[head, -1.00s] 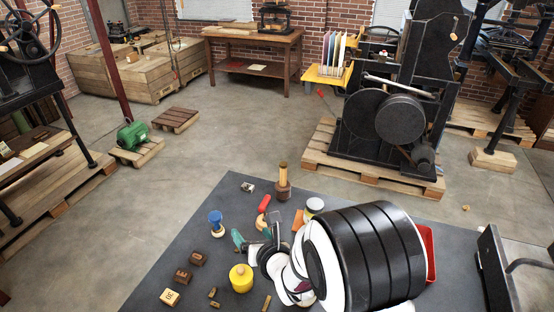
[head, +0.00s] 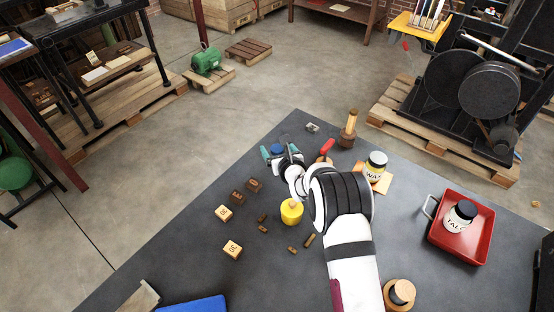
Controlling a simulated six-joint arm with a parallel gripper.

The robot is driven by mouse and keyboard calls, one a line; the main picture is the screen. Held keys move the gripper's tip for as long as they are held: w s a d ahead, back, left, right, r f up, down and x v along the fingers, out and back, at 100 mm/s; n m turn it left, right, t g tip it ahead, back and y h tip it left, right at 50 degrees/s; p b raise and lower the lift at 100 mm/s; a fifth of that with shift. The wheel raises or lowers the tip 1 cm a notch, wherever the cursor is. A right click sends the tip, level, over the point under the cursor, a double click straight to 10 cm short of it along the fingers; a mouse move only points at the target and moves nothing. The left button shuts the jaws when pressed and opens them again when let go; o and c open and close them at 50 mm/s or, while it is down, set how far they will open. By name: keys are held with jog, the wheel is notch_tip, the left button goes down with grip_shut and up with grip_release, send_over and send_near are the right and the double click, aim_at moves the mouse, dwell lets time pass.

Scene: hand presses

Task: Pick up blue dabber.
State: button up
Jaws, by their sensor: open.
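The blue dabber (head: 277,148) is on the dark table near its far left edge in the head view. Only a small part of its blue top shows; the rest is hidden behind my gripper. My gripper (head: 278,152) is open. One teal fingertip shows to the left of the blue and the other to the right. I cannot tell whether either finger touches the dabber, or how high the fingers are above the table.
A yellow round pot (head: 291,212) and brown letter blocks (head: 237,197) stand near my gripper. A wooden-handled tool (head: 349,130), a wax jar (head: 375,166) and a red tray (head: 464,229) with a talc jar are to the right.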

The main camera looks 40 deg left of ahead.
grip_shut()
dwell(0.3)
dwell(0.3)
